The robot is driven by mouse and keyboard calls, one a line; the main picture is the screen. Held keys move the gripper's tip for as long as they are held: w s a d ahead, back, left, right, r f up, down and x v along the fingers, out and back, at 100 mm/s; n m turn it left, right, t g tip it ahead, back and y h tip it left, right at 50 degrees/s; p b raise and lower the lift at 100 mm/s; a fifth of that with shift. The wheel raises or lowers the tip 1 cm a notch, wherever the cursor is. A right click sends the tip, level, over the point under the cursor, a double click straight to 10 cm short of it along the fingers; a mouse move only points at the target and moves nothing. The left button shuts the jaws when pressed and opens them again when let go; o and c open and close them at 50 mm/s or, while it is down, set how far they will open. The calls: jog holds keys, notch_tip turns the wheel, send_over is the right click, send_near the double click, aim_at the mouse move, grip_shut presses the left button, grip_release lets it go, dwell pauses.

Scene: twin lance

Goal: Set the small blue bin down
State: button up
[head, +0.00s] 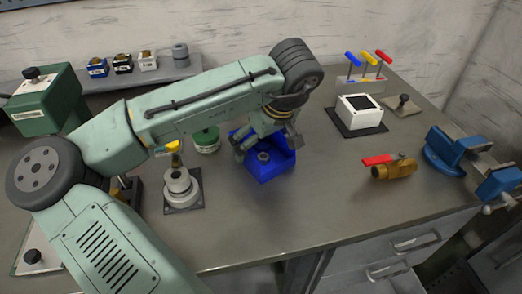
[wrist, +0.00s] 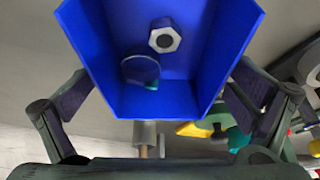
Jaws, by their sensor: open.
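The small blue bin (head: 270,172) is upright at the middle of the grey bench in the head view, and looks to be standing on it. In the wrist view the bin (wrist: 160,104) fills the upper middle. A metal hex nut (wrist: 164,37) and a round, dark-rimmed clear piece (wrist: 141,71) lie inside it. My gripper (head: 265,143) is low over the bin with its fingers spread. In the wrist view the fingers are on either side of the bin; whether they touch its walls is hard to tell.
Left of the bin are a green round container (head: 206,140) and a grey stepped fixture (head: 180,188). To the right are a brass valve with a red handle (head: 392,168), a white box (head: 360,114) and a blue vise (head: 455,150). Bench in front of the bin is clear.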

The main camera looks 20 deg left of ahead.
jog(key=shift+f, duration=0.25)
dwell(0.4)
jog(key=c, duration=1.2)
jog(key=shift+c, duration=0.2)
jog(key=shift+r, duration=0.1)
